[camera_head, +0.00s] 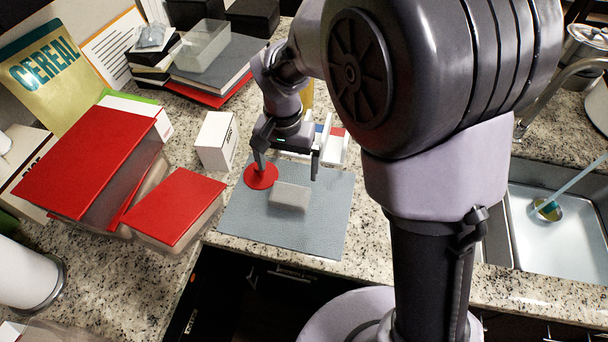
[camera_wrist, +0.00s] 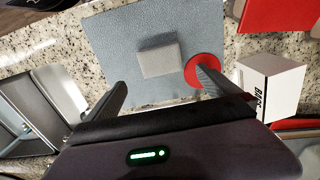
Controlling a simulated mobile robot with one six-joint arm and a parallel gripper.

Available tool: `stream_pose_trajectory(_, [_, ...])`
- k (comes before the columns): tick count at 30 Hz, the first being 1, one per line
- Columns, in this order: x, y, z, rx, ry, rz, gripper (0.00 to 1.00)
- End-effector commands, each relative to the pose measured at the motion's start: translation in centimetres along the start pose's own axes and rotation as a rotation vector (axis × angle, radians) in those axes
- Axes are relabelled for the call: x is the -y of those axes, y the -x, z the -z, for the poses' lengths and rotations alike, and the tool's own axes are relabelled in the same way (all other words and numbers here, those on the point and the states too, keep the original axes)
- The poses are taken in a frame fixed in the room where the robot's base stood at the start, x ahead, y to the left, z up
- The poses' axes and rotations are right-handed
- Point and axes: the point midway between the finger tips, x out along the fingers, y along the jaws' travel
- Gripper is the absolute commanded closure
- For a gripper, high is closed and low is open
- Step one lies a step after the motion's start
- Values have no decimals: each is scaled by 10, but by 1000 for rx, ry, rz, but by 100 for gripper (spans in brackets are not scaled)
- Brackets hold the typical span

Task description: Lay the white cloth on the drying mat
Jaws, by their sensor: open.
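The drying mat (camera_head: 250,228) is a flat blue-grey rectangle on the counter; it also shows in the wrist view (camera_wrist: 120,35). A pale grey-white, folded-looking block (camera_head: 290,196), which seems to be the white cloth, lies on the mat. It shows near the middle of the mat in the wrist view (camera_wrist: 160,60). My gripper (camera_head: 287,168) is open and empty, its fingers pointing down near the cloth. In the wrist view the fingertips (camera_wrist: 162,82) stand apart with the cloth just beyond the gap. I cannot tell the exact height above it.
A red disc (camera_head: 261,176) lies at the mat's left edge, close to one finger. A white box (camera_head: 216,142) stands left of it. A sink (camera_head: 565,240) is at right. The front part of the mat is bare.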

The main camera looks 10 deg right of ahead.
Motion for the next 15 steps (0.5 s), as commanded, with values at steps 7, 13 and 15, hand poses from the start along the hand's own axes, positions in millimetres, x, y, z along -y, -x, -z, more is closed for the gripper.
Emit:
stream_pose_trajectory(7, [-56, 90, -31, -121, -27, 142, 0])
stream_pose_trajectory(13, [-124, 147, -104, -319, -37, 295, 0])
stream_pose_trajectory(15, [-135, 150, -122, -371, -35, 323, 0])
